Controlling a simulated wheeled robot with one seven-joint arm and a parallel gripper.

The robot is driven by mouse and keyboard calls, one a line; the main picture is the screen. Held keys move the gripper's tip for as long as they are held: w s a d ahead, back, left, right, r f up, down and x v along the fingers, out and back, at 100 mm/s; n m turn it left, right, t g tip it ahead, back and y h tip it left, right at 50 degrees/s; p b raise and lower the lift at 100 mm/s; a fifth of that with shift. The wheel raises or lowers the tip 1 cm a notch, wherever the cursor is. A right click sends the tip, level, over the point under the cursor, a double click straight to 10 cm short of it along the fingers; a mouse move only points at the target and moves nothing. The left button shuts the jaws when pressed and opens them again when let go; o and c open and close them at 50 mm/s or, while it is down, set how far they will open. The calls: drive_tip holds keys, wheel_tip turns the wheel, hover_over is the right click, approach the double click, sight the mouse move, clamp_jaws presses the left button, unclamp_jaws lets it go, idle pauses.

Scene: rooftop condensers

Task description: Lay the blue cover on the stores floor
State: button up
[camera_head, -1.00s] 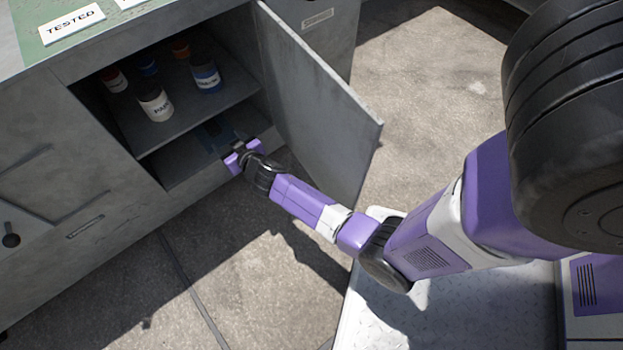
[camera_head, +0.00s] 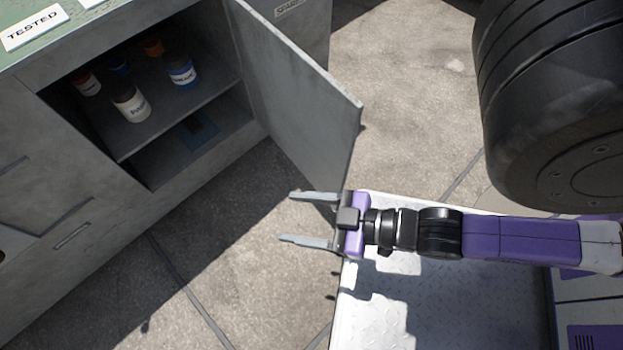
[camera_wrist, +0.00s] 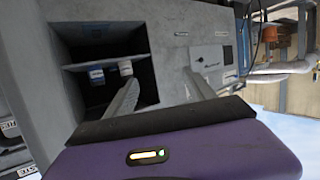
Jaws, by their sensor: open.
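The blue cover (camera_head: 197,131) is a dark blue flat piece, lying on the floor (camera_head: 160,168) of the open cabinet's lower compartment, in shadow towards its right side. The cabinet's upper shelf partly hides this compartment. My gripper (camera_head: 286,217) is open and empty, outside the cabinet, to the right of and well apart from the cover. Its fingers point left, near the lower end of the open door. The wrist view shows the open fingers (camera_wrist: 162,77) and the cabinet opening beyond; I cannot make out the cover there.
Several bottles, one white-labelled (camera_head: 130,103) and one blue (camera_head: 182,73), stand on the shelf (camera_head: 215,95) above. The cabinet door (camera_head: 300,90) stands open between the opening and the sunlit floor at right. A "TESTED" label (camera_head: 34,28) lies on the green top.

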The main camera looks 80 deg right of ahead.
wheel_tip(320, 180, up, 6)
drive_tip(key=s+a, duration=0.2)
drive_tip(key=shift+s+r, duration=0.25)
drive_tip(key=shift+s, duration=0.15)
drive_tip(key=shift+a+r, duration=0.1)
